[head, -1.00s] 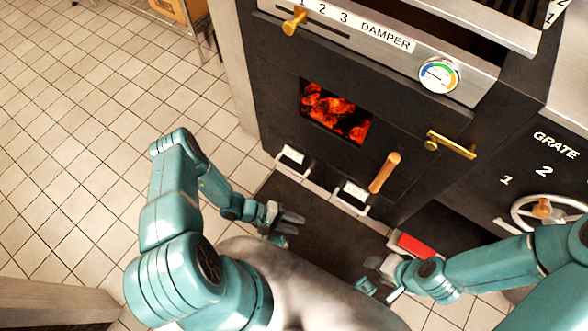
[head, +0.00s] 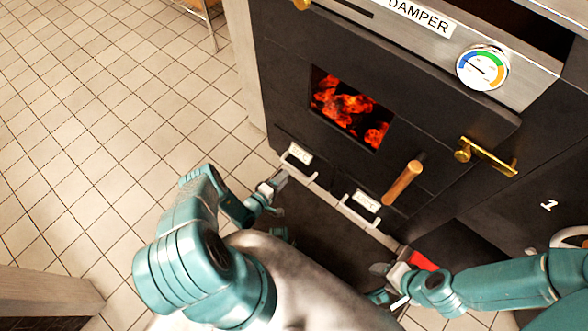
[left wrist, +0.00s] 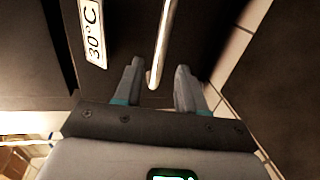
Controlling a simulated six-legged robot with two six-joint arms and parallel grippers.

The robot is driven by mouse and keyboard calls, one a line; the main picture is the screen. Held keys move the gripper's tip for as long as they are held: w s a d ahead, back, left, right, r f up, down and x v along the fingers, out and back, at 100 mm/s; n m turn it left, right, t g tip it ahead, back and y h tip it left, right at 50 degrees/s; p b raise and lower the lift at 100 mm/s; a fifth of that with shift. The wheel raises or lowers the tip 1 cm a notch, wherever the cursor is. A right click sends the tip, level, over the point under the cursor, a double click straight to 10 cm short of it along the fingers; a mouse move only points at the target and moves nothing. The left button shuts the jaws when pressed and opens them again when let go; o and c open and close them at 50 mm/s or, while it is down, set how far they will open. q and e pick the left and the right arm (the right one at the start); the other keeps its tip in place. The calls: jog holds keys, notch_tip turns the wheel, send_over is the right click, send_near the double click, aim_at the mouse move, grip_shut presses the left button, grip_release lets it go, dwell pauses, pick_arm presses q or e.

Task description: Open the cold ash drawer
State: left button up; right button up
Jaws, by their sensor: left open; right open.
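Two low drawers with white labels and pale bar handles sit at the foot of the black stove. The left drawer's label (head: 300,153) reads 30°C in the left wrist view (left wrist: 92,32). Its bar handle (left wrist: 162,42) reaches in between the fingertips of my left gripper (left wrist: 157,78), which is open. In the head view my left gripper (head: 278,182) is just in front of that handle. The right drawer's label (head: 367,201) is too small to read surely; its handle (head: 357,218) is clear. My right gripper (head: 384,272) is open, beside a red object (head: 423,261).
The glowing fire window (head: 347,107) is above the drawers. A wooden door handle (head: 403,183) and a brass latch (head: 487,157) stick out at the right. A dark mat (head: 325,226) lies before the stove. Tiled floor to the left is free.

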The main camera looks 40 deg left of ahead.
pick_arm(q)
jog(key=b+x, duration=0.2)
jog(key=x, duration=0.4)
jog(key=shift+f, duration=0.15)
jog(key=shift+w+d, duration=0.1)
jog(key=shift+w, duration=0.3)
grip_shut()
